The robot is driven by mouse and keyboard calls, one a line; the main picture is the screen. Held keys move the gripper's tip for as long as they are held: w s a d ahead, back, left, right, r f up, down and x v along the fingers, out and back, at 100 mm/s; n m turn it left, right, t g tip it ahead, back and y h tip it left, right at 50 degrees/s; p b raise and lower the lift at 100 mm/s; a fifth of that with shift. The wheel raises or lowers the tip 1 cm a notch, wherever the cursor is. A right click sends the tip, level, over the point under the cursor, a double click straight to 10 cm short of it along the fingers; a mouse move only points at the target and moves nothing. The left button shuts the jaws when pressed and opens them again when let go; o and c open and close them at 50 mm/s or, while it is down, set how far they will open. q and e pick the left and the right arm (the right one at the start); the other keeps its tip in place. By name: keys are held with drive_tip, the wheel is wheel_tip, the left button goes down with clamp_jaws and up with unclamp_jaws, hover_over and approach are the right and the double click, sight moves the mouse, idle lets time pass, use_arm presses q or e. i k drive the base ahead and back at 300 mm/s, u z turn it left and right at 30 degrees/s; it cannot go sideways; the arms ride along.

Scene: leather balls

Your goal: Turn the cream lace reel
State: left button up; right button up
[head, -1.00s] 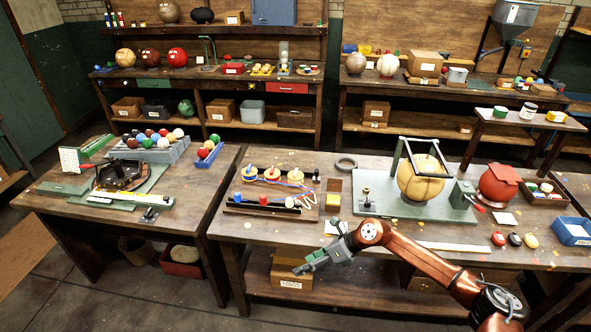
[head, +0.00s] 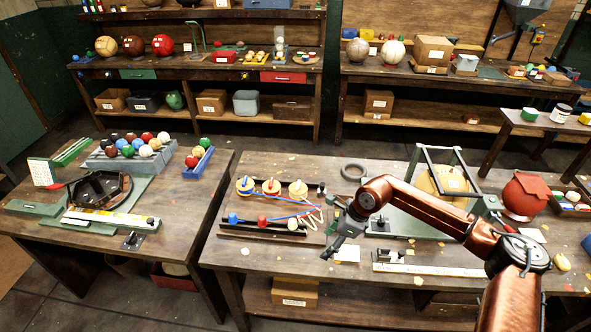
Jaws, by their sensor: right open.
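Three lace reels stand on a dark-framed board (head: 280,205) on the middle table. The left reel (head: 245,184) has a blue knob on top and the middle reel (head: 271,186) a red one. The right reel (head: 298,188) has a pale top and seems to be the cream one. Blue, red and cream laces run from the reels toward the board's right side. My right gripper (head: 333,249) is open and empty, pointing down just right of the board's front corner, apart from the reels. My left gripper is out of view.
A black ring (head: 353,170) lies behind my right arm. A red ball (head: 524,194) stands farther right. A rail (head: 440,270) lies along the front.

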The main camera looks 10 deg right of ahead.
sight(297, 190)
drive_tip(key=i, duration=1.15)
